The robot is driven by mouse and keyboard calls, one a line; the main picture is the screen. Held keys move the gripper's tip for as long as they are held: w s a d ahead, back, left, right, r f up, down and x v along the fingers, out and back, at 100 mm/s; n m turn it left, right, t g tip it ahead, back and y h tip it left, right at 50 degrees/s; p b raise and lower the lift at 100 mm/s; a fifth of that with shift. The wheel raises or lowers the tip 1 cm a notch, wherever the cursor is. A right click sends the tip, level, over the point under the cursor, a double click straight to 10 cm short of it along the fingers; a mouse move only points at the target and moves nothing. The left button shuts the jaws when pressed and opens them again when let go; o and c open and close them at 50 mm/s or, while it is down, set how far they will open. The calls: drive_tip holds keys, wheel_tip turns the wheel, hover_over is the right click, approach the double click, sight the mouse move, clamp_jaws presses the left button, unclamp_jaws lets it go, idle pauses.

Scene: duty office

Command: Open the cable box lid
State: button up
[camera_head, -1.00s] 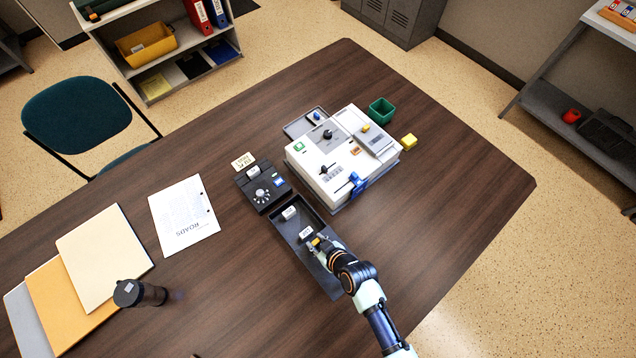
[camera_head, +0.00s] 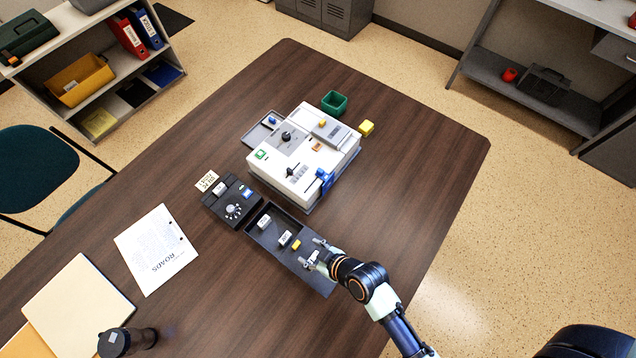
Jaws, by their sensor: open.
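No box is plainly marked as the cable box, so I cannot tell which one it is. A long dark open tray (camera_head: 262,237) lies on the table in front of the white machine. In it are two white labelled pieces (camera_head: 264,222) and (camera_head: 285,238) and a small yellow block (camera_head: 296,244). My gripper (camera_head: 313,252) is open and empty over the tray's near right end, a little right of the yellow block. A black box with a round dial (camera_head: 233,203) stands left of the tray; its top looks closed.
The white machine (camera_head: 290,165) with a blue lever (camera_head: 325,180) stands just behind the tray. A green bin (camera_head: 334,102) and a yellow cube (camera_head: 366,128) are beyond it. The table's right side is clear.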

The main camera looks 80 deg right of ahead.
drive_tip(key=shift+v, duration=1.95)
